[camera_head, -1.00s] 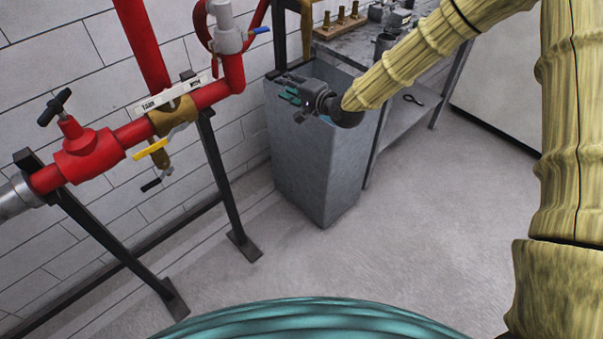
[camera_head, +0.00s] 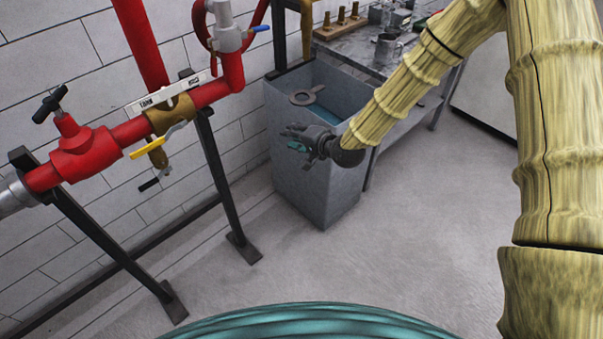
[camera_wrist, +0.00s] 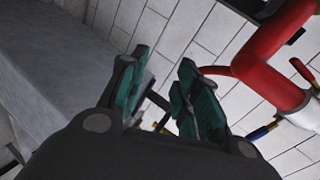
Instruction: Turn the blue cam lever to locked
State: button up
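The blue cam lever (camera_head: 259,29) sticks out to the right of a grey coupling (camera_head: 225,38) at the top of the red pipe, in the head view. It also shows, small, at the lower right of the wrist view (camera_wrist: 262,132). My gripper (camera_head: 293,139) is in front of the grey bin, lower than the lever and to its right in the head view, well apart from it. In the wrist view its two teal-padded fingers (camera_wrist: 158,98) are spread with nothing held between them.
A tall grey open bin (camera_head: 322,195) stands right behind my gripper. A workbench (camera_head: 350,48) with brass parts is beyond it. Red piping with a yellow lever (camera_head: 158,141) and a red valve (camera_head: 85,150) runs at left on black stands (camera_head: 222,180). The floor in front is clear.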

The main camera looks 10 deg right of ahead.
jog(key=s+d+f+n+g+h+b, duration=0.1)
jog(key=s+f, duration=0.5)
jog(key=f, duration=0.3)
jog(key=shift+s+d+g, duration=0.15)
jog(key=shift+s+g, duration=0.2)
jog(key=shift+g, duration=0.05)
